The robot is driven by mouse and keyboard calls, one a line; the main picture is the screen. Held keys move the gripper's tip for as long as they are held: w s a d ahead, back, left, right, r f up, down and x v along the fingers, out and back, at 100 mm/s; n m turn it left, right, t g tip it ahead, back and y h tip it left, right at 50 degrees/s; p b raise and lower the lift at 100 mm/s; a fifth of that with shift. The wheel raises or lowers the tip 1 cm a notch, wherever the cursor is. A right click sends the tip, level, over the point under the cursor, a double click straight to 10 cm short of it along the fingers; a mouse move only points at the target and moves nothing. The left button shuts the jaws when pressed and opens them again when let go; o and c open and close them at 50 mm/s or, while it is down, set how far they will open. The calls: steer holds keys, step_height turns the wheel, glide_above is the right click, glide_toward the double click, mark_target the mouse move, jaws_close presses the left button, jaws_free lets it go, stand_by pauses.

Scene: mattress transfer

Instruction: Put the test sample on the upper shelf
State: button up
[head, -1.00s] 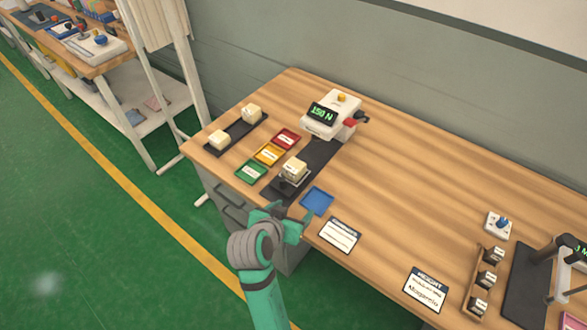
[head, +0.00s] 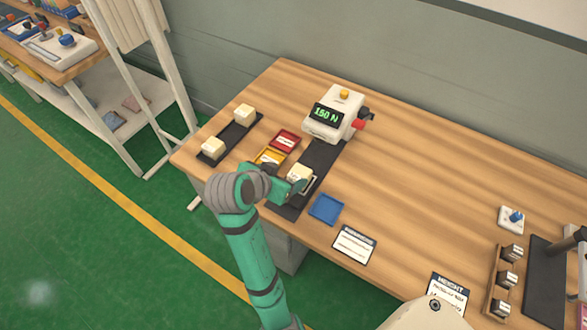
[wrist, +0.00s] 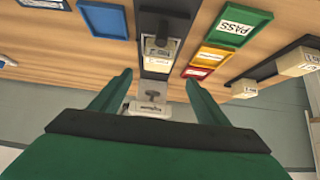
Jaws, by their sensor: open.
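The cream block (head: 299,173), apparently the test sample, sits on the dark strip in front of the white force tester (head: 333,117), whose display reads 150 N. It also shows in the wrist view (wrist: 157,52), beyond my fingertips. My gripper (wrist: 159,78) is open, with one finger on each side of the view and nothing between them. In the head view my gripper (head: 292,188) is right beside the block at its near side and partly covers it. I cannot tell whether it touches. No shelf marked as upper can be made out.
Two other cream blocks (head: 213,146) (head: 244,112) stand on a dark strip at the left. Red (head: 285,140), yellow (head: 270,157) and green (wrist: 237,27) trays lie between. A blue tray (head: 326,209) lies right of the gripper. A white rack with a lower shelf (head: 120,110) stands left.

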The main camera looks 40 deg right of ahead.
mark_target(299, 173)
steer(key=x, duration=0.4)
steer(key=shift+s+d+f, duration=0.25)
steer(key=shift+d, duration=0.1)
steer(key=shift+d+f, duration=0.15)
steer(key=shift+d, duration=0.1)
steer(key=shift+x, duration=2.55)
steer(key=shift+a, duration=0.15)
steer(key=shift+w, duration=0.1)
steer(key=c, duration=1.2)
